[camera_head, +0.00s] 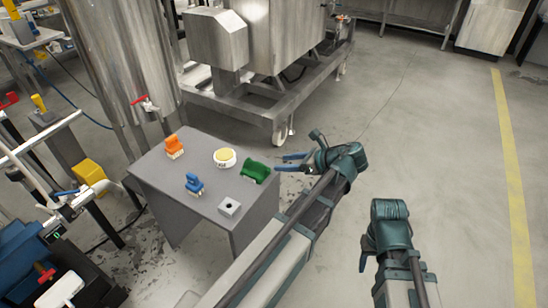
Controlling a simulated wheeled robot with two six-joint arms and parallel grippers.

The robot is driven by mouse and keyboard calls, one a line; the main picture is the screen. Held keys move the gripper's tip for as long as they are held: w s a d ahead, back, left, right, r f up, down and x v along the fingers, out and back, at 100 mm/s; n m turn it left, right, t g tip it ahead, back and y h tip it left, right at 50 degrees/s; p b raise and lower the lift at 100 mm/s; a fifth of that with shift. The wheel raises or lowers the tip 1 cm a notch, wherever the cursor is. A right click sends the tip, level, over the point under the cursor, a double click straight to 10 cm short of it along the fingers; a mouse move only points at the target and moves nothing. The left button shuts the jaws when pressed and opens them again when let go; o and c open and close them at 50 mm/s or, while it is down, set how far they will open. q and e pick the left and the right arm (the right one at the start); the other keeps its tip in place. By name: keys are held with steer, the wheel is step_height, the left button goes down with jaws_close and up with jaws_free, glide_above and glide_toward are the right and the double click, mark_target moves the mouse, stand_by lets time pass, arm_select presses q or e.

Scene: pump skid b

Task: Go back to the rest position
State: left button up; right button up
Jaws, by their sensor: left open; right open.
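My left gripper (290,162) is open and empty, with its two blue-tipped fingers apart. It is just right of the grey table, near the green piece (255,171) in the picture; I cannot tell its height or whether it is clear of the table. My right arm is at the lower right, over open floor. Its upper joint and a dark part beside it show, but no gripper fingers can be made out.
The grey table (159,182) bears an orange piece (174,147), a yellow-topped round button (225,157), a blue piece (194,184) and a grey holed block (229,207). A steel tank skid (262,108) stands behind. Floor at right is clear around a yellow line (509,165).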

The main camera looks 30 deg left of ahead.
arm_select(q)
steer(key=shift+v, duration=1.05)
steer(key=shift+d, duration=0.1)
steer(key=s+d+f+n+g+h, duration=0.1)
steer(key=s+d+f+n+h, duration=0.4)
steer(key=s+d+n, duration=0.35)
steer(key=s+d+f+n+h, duration=0.6)
steer(key=s+d+n, duration=0.1)
steer(key=d, duration=0.3)
step_height(320, 180, up, 26)
steer(key=p, duration=2.7)
steer(key=shift+r, duration=0.25)
